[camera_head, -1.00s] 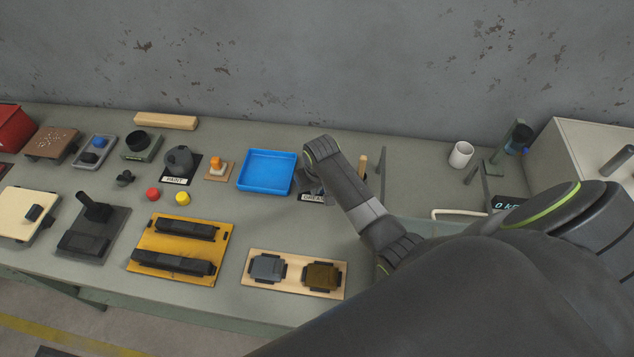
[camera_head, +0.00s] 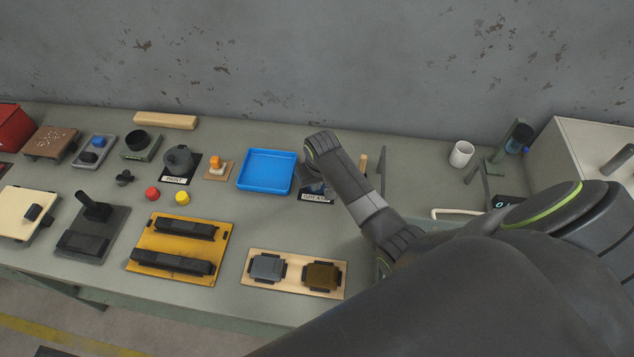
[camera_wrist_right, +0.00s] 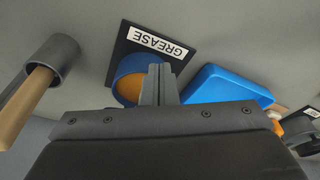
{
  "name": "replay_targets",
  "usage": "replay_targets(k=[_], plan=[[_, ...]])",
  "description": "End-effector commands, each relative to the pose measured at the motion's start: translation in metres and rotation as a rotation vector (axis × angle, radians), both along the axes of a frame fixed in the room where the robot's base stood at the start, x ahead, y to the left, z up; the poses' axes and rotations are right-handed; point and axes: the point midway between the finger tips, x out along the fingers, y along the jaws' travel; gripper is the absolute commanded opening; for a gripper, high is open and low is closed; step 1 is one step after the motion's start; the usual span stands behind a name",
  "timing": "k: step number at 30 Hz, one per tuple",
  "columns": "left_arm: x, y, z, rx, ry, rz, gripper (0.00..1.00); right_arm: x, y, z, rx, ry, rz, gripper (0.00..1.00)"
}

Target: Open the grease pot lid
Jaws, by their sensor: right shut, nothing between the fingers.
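The grease pot is a round blue pot (camera_wrist_right: 128,72) on a dark base plate, with a white GREASE label (camera_wrist_right: 157,40). An orange-brown round surface shows inside its blue rim in the right wrist view. I cannot make out the lid clearly; it may be hidden by the fingers. My right gripper (camera_wrist_right: 158,72) is shut and empty, its fingers overlapping the pot's side in that view; contact cannot be told. In the head view my right wrist covers most of the pot, and the label (camera_head: 316,197) shows below it. My left gripper is not in view.
A blue tray (camera_head: 266,189) lies just left of the pot. A holder with a wooden handle (camera_wrist_right: 37,90) stands on its other side. A paint pot (camera_head: 179,159) and an orange-topped piece (camera_head: 216,161) are further left. A white mug (camera_head: 461,154) stands at right.

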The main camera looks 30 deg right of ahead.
Motion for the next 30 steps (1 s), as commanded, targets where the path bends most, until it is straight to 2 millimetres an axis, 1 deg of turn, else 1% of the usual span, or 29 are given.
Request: replay_targets(k=[30], plan=[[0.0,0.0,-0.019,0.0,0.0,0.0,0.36,0.041,-0.032,-0.001,-0.002,0.0,0.0,0.0]])
